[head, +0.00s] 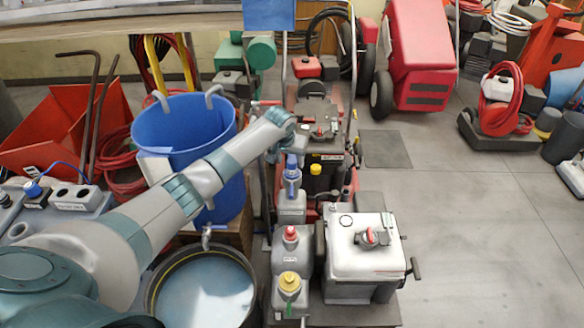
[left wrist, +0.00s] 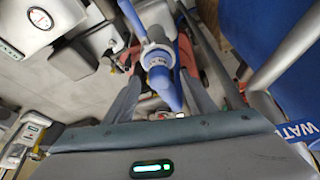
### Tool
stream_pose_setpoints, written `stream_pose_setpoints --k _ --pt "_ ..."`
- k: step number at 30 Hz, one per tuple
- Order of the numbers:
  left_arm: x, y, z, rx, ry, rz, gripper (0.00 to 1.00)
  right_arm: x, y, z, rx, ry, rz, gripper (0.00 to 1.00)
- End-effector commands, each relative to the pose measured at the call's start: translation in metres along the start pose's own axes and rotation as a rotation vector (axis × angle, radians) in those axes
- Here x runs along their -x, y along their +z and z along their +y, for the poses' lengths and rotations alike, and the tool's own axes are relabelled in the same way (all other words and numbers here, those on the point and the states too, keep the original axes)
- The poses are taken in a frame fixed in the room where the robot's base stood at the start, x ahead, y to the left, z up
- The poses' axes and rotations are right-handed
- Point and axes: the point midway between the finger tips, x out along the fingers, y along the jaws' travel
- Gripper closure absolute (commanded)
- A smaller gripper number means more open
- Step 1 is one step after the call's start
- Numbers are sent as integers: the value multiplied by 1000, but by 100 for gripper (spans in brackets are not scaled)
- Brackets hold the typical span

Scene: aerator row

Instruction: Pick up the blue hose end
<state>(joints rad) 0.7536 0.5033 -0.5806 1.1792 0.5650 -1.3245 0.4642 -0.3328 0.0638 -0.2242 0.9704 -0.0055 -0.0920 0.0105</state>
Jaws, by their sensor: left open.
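A blue fitting (head: 33,188) with a thin blue hose arching from it is at the far left in the head view, on a grey box; it looks like the blue hose end. My left arm reaches past it, and my left gripper (head: 284,125) is beyond the blue barrel's right side, its fingers hard to make out. A blue-topped bottle (head: 292,178) stands just below the gripper. In the left wrist view a blue nozzle-like part (left wrist: 160,72) with a pale collar shows between the open fingers; contact cannot be told. My right gripper is out of view.
The blue barrel (head: 222,150) stands close to my left arm, with a round tub of water (head: 205,290) in front. Red-capped (head: 291,247) and yellow-capped (head: 289,290) bottles stand beside a white tank (head: 350,265). Open floor (head: 470,240) lies to the right.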

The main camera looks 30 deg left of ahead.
Motion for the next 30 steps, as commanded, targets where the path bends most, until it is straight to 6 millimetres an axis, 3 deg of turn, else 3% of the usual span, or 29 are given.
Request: stream_pose_setpoints --k 7,12,28,30 --pt "-27 1 2 2 0 -2 49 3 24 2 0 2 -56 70" --pt "-38 1 2 1 0 -2 49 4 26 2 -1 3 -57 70" --pt "-40 1 2 0 0 0 49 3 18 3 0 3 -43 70" --pt "-40 1 2 0 0 0 64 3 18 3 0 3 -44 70"
